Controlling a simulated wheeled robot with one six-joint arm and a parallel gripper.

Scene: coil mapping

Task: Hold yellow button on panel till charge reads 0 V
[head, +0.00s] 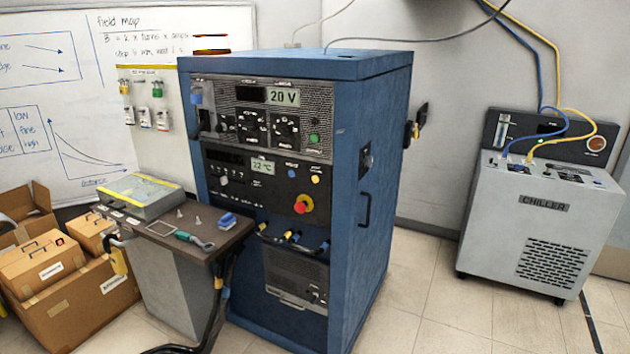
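A blue equipment cabinet (372,190) stands in the middle of the head view. Its upper black panel (320,90) has a display (283,96) that reads 20 V. A small yellow button (315,179) sits on the lower black panel (240,192), near its right side and above a red knob with a yellow collar (303,204). A lower display (262,166) appears to read 22 °C. Nothing touches or covers the yellow button. My gripper is not in view.
A small bench (165,228) with tools adjoins the cabinet's left front. Dark cables (222,290) hang to the floor there. Cardboard boxes (85,305) stand at the left. A grey chiller (540,225) stands at the right. The floor (420,290) between cabinet and chiller is clear.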

